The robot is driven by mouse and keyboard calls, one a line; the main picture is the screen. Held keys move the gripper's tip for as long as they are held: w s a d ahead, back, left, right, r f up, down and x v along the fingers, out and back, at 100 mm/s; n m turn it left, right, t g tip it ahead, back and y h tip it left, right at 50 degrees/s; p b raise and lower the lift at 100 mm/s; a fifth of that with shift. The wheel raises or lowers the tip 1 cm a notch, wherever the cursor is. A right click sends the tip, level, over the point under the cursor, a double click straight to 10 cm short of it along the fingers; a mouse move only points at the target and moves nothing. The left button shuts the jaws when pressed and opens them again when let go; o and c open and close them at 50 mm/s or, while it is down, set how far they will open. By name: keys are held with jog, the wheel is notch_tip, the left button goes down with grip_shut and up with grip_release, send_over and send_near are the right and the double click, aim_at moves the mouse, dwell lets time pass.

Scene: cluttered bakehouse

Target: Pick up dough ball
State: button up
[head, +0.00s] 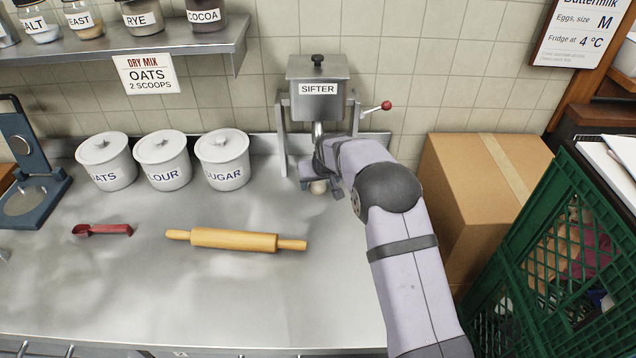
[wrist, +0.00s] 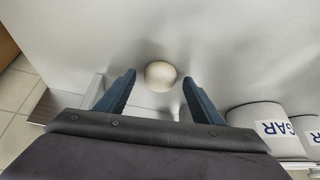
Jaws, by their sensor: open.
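The dough ball (wrist: 161,75) is a small, round, cream-coloured ball on the steel counter. In the wrist view it lies in line with the gap between my fingers, just past their tips. In the head view a part of it (head: 318,187) shows under my gripper (head: 322,190), in front of the sifter; my gripper hides the rest. My gripper, also in the wrist view (wrist: 158,78), is open and empty, with one dark blue finger to each side of the ball and neither touching it.
The sifter (head: 318,112) on its stand is close behind my gripper. A cardboard box (head: 470,205) and green crate (head: 560,270) are on the right.

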aim_at(319, 189)
jog(key=shift+w+f, duration=0.1)
jog(key=shift+f, duration=0.1)
jog(key=c, duration=0.8)
jog(key=shift+c, duration=0.2)
jog(key=shift+r+b, duration=0.2)
jog(key=shift+b, duration=0.25)
jog(key=shift+r+b, duration=0.25)
jog(key=shift+b, duration=0.05)
notch_tip(319, 189, up, 6)
jog(key=shift+r+b, duration=0.1)
jog(key=shift+b, duration=1.05)
jog(key=s+b, duration=0.7)
jog(key=s, duration=1.3)
